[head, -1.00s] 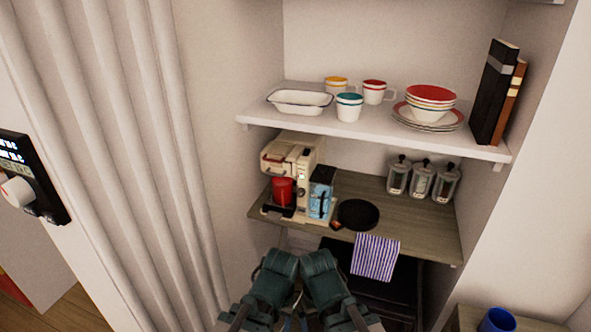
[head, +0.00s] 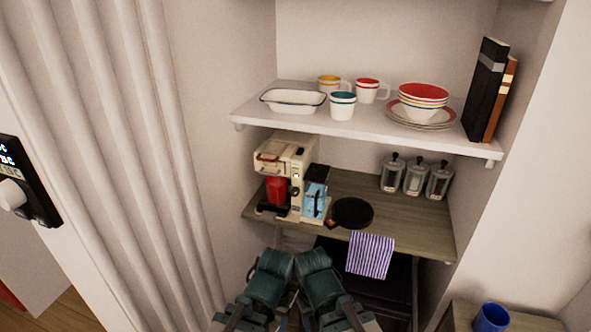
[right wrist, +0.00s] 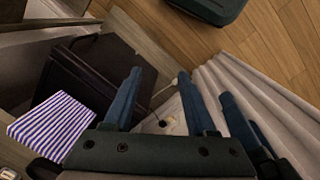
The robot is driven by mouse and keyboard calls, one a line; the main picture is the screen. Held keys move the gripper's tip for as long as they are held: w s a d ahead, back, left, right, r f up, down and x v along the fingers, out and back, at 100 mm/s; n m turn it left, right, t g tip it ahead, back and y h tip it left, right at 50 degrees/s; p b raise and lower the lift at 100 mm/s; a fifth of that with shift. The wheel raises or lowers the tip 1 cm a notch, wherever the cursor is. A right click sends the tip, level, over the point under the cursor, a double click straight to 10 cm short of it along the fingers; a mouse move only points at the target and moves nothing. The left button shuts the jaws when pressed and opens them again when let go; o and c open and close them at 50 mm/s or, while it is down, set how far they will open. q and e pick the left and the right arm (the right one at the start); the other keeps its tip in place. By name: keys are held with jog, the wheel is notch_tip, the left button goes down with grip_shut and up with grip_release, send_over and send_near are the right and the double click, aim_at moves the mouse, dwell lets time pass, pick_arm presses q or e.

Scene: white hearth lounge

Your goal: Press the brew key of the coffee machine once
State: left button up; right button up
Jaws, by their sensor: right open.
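The cream coffee machine (head: 287,146) stands at the left end of the wooden shelf, with a red container (head: 277,189) under its head. Its front panel (head: 297,180) shows a small greenish light and a dark round control; I cannot tell which part is the brew key. My two arms are low in front of the shelf in the head view, apart from the machine, their grippers not clear there. In the right wrist view my right gripper (right wrist: 158,85) is open and empty. A further blue finger beside it (right wrist: 238,122) seems to belong to my left gripper, whose opening is not shown.
A blue carton (head: 315,199) stands close right of the machine, then a black pan (head: 352,213). A striped towel (head: 370,255) hangs over the shelf's front edge. Several canisters (head: 415,178) stand behind. The white upper shelf (head: 360,125) with crockery overhangs. A ribbed wall (head: 120,150) is left.

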grip_shut()
dwell(1.3)
